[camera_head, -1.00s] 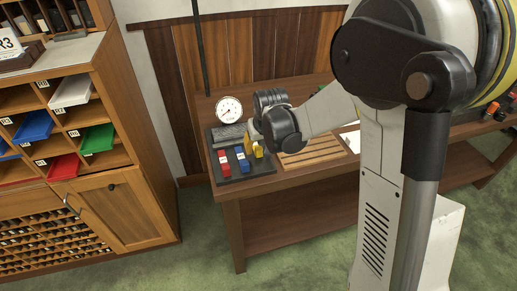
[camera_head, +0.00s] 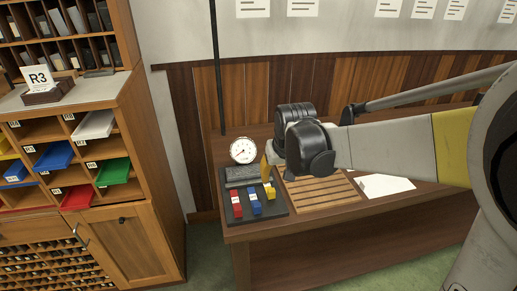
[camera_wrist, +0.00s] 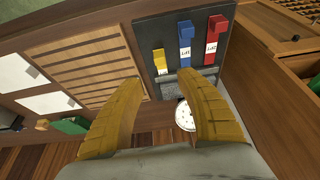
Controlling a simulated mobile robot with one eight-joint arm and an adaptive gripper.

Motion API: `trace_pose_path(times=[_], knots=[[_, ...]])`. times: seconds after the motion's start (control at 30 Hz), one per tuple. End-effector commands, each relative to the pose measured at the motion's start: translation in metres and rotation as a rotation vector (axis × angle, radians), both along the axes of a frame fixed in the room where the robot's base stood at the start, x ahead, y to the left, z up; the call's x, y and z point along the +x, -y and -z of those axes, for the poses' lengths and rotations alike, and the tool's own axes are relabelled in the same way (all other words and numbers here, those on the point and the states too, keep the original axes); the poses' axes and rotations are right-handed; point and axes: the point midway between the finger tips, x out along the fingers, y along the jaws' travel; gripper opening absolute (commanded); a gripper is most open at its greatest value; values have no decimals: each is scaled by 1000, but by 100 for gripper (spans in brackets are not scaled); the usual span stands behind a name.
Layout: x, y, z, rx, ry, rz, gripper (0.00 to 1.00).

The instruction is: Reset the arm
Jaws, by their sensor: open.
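My gripper (camera_head: 265,167) hangs over the back of the wooden bench (camera_head: 300,225), above a dark tray (camera_head: 275,211). In the wrist view my gripper (camera_wrist: 158,82) shows two yellow fingers spread apart with nothing between them. The tray holds a red block (camera_head: 236,204), a blue block (camera_head: 255,203) and a yellow block (camera_head: 270,191), which stand apart from the fingers. In the wrist view the yellow block (camera_wrist: 160,62), blue block (camera_wrist: 185,45) and red block (camera_wrist: 213,40) lie beyond the fingertips. The right finger partly covers the white dial.
A white round dial (camera_head: 243,150) stands behind the tray. A slatted wooden rack (camera_head: 320,193) and white paper (camera_head: 385,186) lie to its right. A wooden cabinet (camera_head: 150,240) with coloured trays stands at the left. The wall is close behind the bench.

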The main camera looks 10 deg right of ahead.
Motion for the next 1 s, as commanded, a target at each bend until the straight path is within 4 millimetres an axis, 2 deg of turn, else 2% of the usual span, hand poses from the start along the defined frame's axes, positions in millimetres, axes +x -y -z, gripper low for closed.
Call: trace_pose_path(times=[0.13,0.23,0.4,0.5,0.7,0.83,1.0], knots=[[-6,0,-5,0,6,0,43],[-25,0,-17,0,25,0,43],[-85,0,-45,0,84,0,43],[-123,0,-53,0,123,0,43],[-182,0,-51,0,189,0,43],[-202,0,-45,0,215,0,43],[-209,0,-43,0,226,0,43]])
